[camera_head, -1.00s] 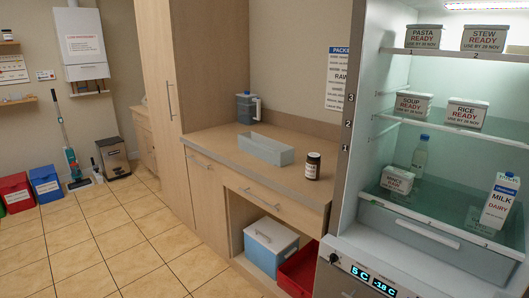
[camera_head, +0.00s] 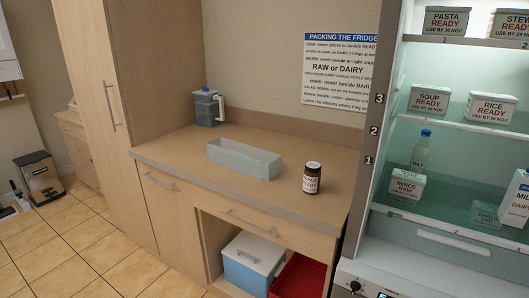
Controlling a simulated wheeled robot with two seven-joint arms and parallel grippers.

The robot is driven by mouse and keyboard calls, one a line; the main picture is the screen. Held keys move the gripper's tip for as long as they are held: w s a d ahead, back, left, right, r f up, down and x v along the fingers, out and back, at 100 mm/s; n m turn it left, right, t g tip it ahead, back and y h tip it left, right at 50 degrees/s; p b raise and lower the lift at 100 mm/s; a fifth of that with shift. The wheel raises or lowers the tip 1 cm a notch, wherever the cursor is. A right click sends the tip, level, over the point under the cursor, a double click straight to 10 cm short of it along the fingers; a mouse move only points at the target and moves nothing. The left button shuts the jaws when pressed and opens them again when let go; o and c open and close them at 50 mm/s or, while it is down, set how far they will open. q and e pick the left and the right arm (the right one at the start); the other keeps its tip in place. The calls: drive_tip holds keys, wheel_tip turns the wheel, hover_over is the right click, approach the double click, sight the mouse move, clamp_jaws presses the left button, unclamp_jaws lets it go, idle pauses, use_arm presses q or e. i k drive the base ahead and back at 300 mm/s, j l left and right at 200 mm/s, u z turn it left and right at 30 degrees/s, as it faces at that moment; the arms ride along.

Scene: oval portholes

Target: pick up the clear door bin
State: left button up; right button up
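The clear door bin (camera_head: 243,160) is a long, pale grey-blue, see-through open tray. It sits upright on the wooden counter (camera_head: 180,152), near the middle, and looks empty. Nothing touches it. Neither of my grippers shows in the head view.
A dark jar (camera_head: 312,178) with a label stands on the counter to the right of the bin. A blue-lidded jug (camera_head: 207,107) stands behind it to the left. The open fridge (camera_head: 450,155) with labelled tubs is at the right. A cool box (camera_head: 252,262) and red crate (camera_head: 298,277) sit under the counter.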

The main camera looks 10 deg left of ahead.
sight(259, 164)
drive_tip(key=i+j+z, duration=0.2)
drive_tip(key=j+z, duration=0.2)
drive_tip(key=j, duration=0.3)
drive_tip(key=i+j+z, duration=0.1)
drive_tip(key=j+z, duration=0.3)
drive_tip(key=j, duration=0.35)
drive_tip(key=j+z, duration=0.45)
drive_tip(key=j, duration=0.3)
drive_tip(key=k+j+z, duration=0.15)
drive_tip(key=j+z, duration=0.25)
drive_tip(key=j, duration=0.35)
